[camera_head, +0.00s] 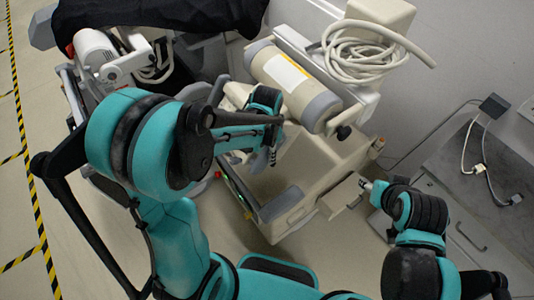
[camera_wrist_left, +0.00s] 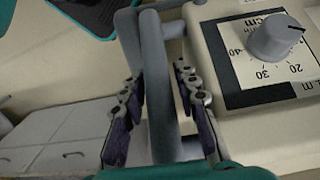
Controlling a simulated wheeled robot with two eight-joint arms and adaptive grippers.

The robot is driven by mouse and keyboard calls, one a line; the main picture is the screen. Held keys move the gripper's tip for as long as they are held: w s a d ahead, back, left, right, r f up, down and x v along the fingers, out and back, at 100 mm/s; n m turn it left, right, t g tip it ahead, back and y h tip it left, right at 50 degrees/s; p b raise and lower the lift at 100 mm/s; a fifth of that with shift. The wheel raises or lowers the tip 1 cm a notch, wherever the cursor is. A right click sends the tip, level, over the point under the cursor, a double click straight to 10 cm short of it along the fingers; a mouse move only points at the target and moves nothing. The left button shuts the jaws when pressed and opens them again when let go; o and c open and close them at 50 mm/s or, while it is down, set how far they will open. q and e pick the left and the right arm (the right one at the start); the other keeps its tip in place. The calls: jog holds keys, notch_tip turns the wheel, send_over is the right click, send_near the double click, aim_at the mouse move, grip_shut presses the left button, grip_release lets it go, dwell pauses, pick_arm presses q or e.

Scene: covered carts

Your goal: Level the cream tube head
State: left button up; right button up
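The cream tube head (camera_head: 290,82) is a cylinder with grey end caps and a yellow-white label, tilted down to the right in the head view. My left gripper (camera_head: 268,152) is just below it, beside the cart. In the left wrist view the left gripper (camera_wrist_left: 162,95) has its fingers apart on either side of a grey bar (camera_wrist_left: 163,130); firm contact is not clear. A cream housing with a grey dial (camera_wrist_left: 275,38) and a centimetre scale is right of the fingers. My right gripper (camera_head: 367,185) is by a small cream box; its fingers are too small to read.
A coiled pale cable (camera_head: 362,52) lies above the tube head. A grey cabinet (camera_head: 480,185) stands at the right. A dark-covered cart (camera_head: 150,15) is at the upper left. Open floor with striped tape is at the left.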

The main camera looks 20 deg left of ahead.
pick_arm(q)
jog(key=shift+f, duration=0.15)
grip_shut()
jog(key=shift+f, duration=0.15)
